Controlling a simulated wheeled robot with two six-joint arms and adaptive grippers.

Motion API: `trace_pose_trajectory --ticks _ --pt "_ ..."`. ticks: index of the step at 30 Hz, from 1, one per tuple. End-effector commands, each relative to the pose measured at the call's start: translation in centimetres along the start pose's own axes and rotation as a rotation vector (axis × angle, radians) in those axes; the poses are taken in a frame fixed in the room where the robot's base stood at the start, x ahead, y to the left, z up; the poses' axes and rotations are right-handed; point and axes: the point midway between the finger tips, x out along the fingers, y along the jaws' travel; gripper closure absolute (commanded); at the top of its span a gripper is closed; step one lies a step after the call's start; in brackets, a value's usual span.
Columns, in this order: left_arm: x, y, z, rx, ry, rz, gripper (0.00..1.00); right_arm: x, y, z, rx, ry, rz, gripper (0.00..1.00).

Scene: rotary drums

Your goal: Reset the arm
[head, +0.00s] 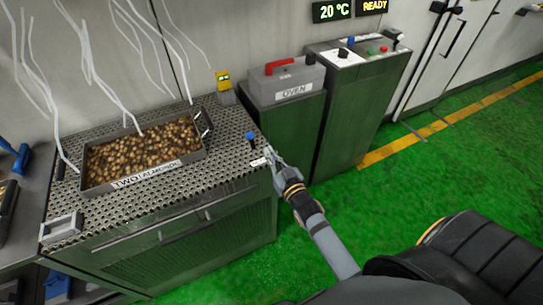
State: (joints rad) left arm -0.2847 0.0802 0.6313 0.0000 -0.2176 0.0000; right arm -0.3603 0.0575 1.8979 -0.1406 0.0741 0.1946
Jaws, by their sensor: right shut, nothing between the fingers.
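My right arm (330,245) reaches up from the bottom of the head view. Its gripper (272,156) is shut and empty at the right front corner of the perforated metal table (215,160). The gripper is close to a small white label and a blue-topped knob (251,137) on that corner. I cannot tell whether it touches them. My left gripper is not in view.
A tray (145,181) of brown pieces, labelled "TWO", steams on the table. An oven box (290,82) with a red handle and a control cabinet (345,110) stand to the right. Green floor (420,180) with a yellow line is open at right.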

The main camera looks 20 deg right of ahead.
Motion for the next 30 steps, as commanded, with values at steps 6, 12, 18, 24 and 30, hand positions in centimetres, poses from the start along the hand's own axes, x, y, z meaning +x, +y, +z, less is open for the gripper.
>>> trace_pose_trajectory --ticks 6,12,18,24,30 --pt "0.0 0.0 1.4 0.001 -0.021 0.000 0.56 -0.3 0.0 -0.2 -0.001 0.000 0.000 1.00" --pt "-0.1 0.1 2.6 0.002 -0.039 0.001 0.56 -0.3 0.0 -0.2 -0.001 0.000 0.000 1.00" --pt "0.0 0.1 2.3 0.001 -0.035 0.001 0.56 -0.3 0.0 0.2 -0.001 -0.009 0.001 1.00" --pt "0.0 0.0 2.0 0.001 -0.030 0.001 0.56 -2.1 0.8 10.6 -0.010 -0.227 0.017 1.00" --pt "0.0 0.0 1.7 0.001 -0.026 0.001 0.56 -9.6 2.2 26.9 -0.029 -0.606 0.040 1.00"
